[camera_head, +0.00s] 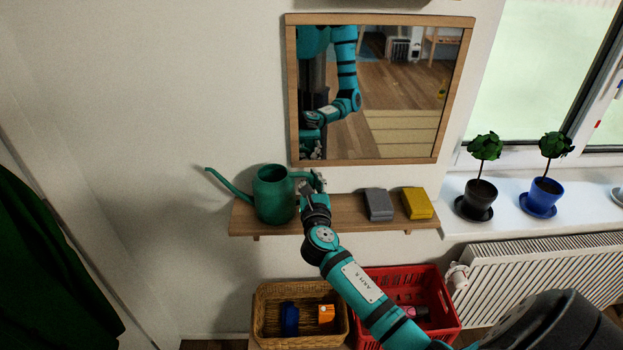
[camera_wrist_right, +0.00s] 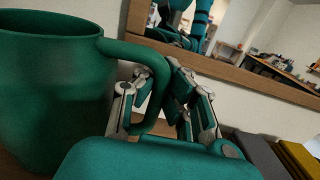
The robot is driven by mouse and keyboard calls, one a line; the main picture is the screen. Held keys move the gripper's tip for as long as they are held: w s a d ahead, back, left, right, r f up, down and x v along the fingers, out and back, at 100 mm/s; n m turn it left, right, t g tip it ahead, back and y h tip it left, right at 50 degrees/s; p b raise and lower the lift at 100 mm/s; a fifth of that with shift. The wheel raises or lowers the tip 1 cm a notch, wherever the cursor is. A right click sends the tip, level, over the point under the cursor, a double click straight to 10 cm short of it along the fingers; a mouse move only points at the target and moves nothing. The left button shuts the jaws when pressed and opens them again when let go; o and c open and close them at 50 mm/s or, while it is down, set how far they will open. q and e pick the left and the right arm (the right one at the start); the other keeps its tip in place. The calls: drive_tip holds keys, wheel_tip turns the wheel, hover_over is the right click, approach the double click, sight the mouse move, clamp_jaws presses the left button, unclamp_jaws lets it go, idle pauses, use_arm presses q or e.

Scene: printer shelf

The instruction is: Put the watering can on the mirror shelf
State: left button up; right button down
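The green watering can (camera_head: 273,196) stands upright at the left end of the wooden mirror shelf (camera_head: 345,212), its long spout pointing left. My right gripper (camera_head: 313,183) is at the handle on the can's right side. In the right wrist view the can (camera_wrist_right: 50,95) fills the left, and its handle (camera_wrist_right: 152,60) curves down between the fingers of my right gripper (camera_wrist_right: 160,105). The fingers are spread on both sides of the handle, with gaps visible. The can's base is hidden in the wrist view. My left gripper is out of view.
A grey box (camera_head: 378,204) and a yellow box (camera_head: 417,203) lie on the shelf's right part. The framed mirror (camera_head: 380,95) hangs above. Below are a wicker basket (camera_head: 268,318) and a red crate (camera_head: 452,305). Potted plants stand on the windowsill (camera_head: 510,222).

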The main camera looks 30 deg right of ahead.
drive_tip(key=c, duration=2)
unclamp_jaws()
drive_tip(key=o, duration=0.5)
drive_tip(key=shift+s, duration=0.1)
drive_tip(key=b+v, duration=0.1)
drive_tip(key=v, duration=1.1)
drive_tip(key=shift+b, duration=0.3)
